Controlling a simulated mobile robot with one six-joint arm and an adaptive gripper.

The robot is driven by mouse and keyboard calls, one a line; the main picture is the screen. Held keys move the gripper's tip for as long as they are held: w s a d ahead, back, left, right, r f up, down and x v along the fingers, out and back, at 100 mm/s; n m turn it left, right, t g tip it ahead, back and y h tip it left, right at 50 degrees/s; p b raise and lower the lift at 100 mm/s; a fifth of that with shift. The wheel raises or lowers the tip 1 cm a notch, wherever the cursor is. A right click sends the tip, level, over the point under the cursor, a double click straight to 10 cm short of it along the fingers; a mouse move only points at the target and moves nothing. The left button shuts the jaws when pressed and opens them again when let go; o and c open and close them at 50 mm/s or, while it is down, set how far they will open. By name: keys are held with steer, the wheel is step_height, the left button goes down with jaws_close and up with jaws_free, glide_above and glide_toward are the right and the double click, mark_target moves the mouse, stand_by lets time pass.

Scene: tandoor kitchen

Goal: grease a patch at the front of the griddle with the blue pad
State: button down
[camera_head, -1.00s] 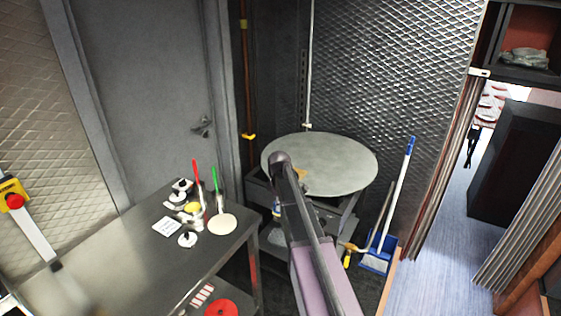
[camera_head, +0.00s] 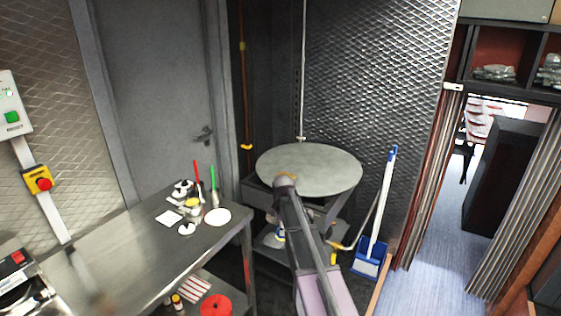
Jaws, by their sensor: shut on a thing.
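The griddle (camera_head: 322,165) is a round, pale grey plate on a dark stand in the corner, right of the door. My arm reaches up from the bottom of the view, and its far joint overlaps the griddle's front edge. My gripper is hidden behind my arm, so I cannot see its fingers or what they hold. I cannot make out the blue pad anywhere. The griddle's front edge is partly covered by my arm.
A steel table (camera_head: 135,255) on the left carries red- and green-handled tools, small pots and a pale disc (camera_head: 217,216). A blue dustpan (camera_head: 369,259) and broom stand right of the griddle. A doorway opens at the right.

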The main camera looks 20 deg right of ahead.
steer(key=shift+s+a, duration=0.15)
steer(key=shift+s, duration=0.15)
steer(key=shift+w, duration=0.1)
steer(key=shift+d, duration=0.25)
